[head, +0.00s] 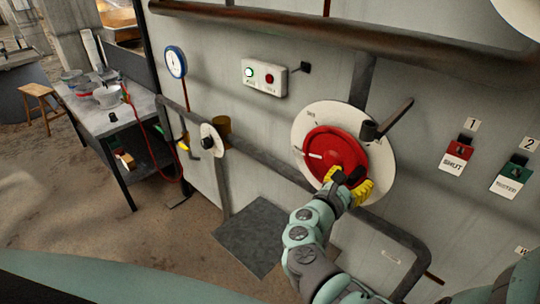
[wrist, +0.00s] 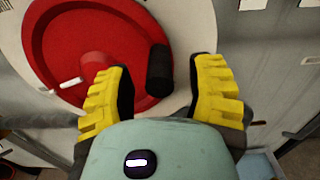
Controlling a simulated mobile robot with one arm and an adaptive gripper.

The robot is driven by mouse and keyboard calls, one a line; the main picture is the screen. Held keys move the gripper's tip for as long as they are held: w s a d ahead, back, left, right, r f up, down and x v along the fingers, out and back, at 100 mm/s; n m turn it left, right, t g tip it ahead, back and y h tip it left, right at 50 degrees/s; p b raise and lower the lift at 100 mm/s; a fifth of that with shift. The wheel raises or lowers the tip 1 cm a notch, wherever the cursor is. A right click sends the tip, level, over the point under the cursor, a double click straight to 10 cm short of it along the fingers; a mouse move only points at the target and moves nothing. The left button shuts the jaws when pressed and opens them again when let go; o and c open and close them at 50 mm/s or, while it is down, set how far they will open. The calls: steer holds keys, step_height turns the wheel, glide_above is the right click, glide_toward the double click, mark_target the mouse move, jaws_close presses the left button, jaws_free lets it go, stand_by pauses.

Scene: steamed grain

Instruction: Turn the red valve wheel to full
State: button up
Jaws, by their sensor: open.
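The red valve wheel (head: 336,153) is mounted on a round white dial plate (head: 300,128) on the grey wall. A white pointer (head: 313,155) shows on the left part of the wheel. In the wrist view the red wheel (wrist: 60,30) fills the upper left, and a black handle knob (wrist: 159,70) sticks out near its right edge. My gripper (head: 352,178) is at the lower right of the wheel. Its yellow-padded fingers (wrist: 160,85) are open, with the black knob between them and visible gaps on both sides. I cannot tell how deep the knob sits between the fingers.
A dark lever (head: 388,120) juts out at the wheel's upper right. A pipe rail (head: 270,155) runs along the wall. A switch box (head: 263,77), a gauge (head: 176,62) and labelled panels (head: 456,153) are on the wall. A table (head: 115,118) with bowls stands at left.

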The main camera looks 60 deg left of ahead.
steer(key=shift+x, duration=0.8)
steer(key=shift+o, duration=0.4)
jaws_close()
